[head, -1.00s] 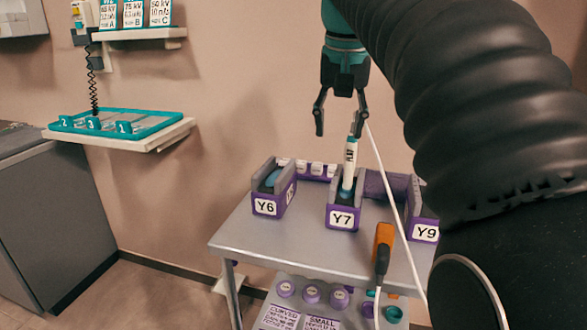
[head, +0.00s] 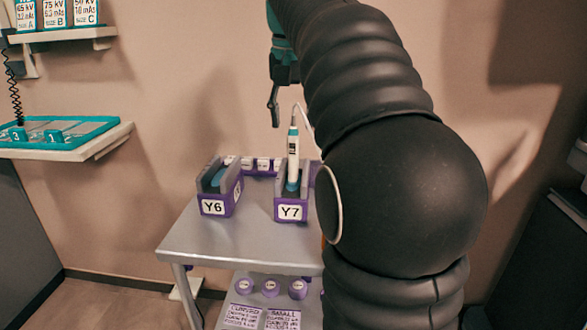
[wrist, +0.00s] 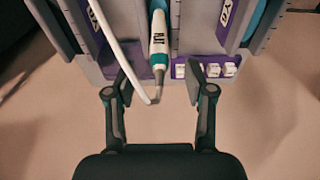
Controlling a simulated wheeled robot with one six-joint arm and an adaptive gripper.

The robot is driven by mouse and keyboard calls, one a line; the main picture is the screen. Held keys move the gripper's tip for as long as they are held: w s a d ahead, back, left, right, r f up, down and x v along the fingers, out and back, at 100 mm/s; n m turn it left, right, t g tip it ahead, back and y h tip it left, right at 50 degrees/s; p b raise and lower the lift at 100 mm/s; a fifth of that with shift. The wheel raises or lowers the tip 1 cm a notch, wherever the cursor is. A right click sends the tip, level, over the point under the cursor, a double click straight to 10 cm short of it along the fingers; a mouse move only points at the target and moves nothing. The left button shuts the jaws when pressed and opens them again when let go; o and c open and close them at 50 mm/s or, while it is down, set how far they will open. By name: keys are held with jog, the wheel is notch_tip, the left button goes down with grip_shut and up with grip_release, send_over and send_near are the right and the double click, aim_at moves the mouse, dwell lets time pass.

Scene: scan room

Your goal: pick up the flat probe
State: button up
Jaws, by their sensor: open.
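The flat probe (head: 293,155) is white with a dark label and a teal lower end. It stands upright in the grey and purple holder marked Y7 (head: 291,212). In the wrist view the probe (wrist: 158,45) points down the picture toward the gap between my fingers, its tip and white cable near the middle. My gripper (wrist: 158,82) is open and empty, one finger on each side of the probe's line.
Holder Y6 (head: 221,190) stands left of Y7 on the grey metal cart (head: 200,240). Small white-labelled purple items line the cart's back. Purple round items (head: 270,287) sit on the lower shelf. A wall shelf with a teal tray (head: 75,140) is at left. My arm hides the cart's right side.

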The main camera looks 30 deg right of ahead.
aim_at(294, 145)
jog(key=shift+w+d+f, duration=0.15)
jog(key=shift+w+f, duration=0.05)
jog(key=shift+f, duration=0.95)
jog(key=shift+w+d+f, duration=0.2)
jog(key=shift+w+f, duration=0.05)
jog(key=shift+f, duration=0.95)
jog(key=shift+w+d+f, duration=0.15)
jog(key=shift+w+f, duration=0.05)
jog(key=shift+f, duration=0.95)
grip_shut()
